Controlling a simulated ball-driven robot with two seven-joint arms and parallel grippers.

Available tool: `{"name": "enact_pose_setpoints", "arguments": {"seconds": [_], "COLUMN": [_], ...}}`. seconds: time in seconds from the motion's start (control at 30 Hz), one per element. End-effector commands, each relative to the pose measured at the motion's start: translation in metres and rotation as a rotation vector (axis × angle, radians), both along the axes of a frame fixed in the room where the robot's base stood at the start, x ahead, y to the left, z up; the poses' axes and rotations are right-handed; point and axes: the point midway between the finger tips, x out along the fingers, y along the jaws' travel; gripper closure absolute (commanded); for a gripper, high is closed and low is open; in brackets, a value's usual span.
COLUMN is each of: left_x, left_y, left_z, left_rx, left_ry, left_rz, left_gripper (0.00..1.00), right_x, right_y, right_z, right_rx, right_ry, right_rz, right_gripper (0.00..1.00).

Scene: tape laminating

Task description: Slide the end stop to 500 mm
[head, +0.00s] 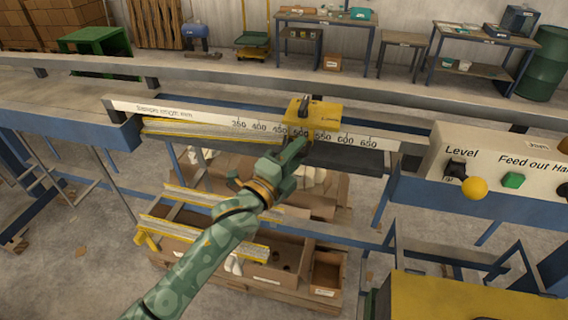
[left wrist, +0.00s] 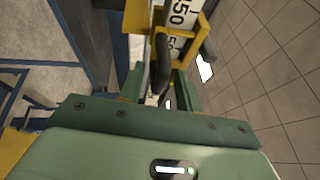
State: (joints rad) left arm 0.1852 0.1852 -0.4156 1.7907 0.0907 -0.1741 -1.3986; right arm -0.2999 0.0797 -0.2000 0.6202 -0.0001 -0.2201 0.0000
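The yellow end stop (head: 318,115), with a dark handle on top, sits on the white ruler (head: 190,112) among the marks between 450 and 600. The 500 mark is partly covered. My left gripper (head: 298,148) is just in front of the stop's lower part. In the left wrist view, the fingers of my left gripper (left wrist: 160,90) stand apart, with a dark handle (left wrist: 161,62) of the stop beyond or between them. The stop's yellow frame (left wrist: 186,52) crosses the ruler there; whether the fingers touch it is unclear. My right gripper is not in view.
A control panel with a black level switch (head: 455,169), a yellow knob (head: 474,188) and a green button (head: 513,180) is at right. Yellow-edged strips (head: 210,132) lie below the ruler. Wooden boxes (head: 260,275) stand beneath the bench.

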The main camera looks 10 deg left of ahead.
Motion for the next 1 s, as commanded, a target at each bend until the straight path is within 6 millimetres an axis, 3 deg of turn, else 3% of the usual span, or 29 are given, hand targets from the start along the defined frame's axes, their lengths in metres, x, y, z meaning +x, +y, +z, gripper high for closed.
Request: {"name": "enact_pose_setpoints", "arguments": {"seconds": [0.17, 0.4, 0.6, 0.8, 1.0], "left_x": [-0.026, -0.086, -0.125, -0.142, -0.144], "left_y": [0.012, 0.039, 0.057, 0.065, 0.066], "left_z": [-0.007, -0.018, -0.023, -0.024, -0.024], "left_rx": [0.004, 0.003, 0.001, 0.0, -0.001], "left_ry": [0.003, 0.003, 0.002, -0.001, -0.002], "left_rz": [0.0, -0.001, -0.001, 0.0, -0.001], "left_gripper": [0.66, 0.66, 0.66, 0.66, 0.66], "right_x": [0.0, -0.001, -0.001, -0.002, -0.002], "right_y": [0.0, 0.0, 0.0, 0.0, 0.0], "right_z": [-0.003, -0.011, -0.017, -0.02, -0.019], "right_rx": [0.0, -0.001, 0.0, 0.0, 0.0], "right_ry": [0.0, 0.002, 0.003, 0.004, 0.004], "right_rz": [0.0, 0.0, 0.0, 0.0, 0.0], "right_gripper": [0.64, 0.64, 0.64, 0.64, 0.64]}}
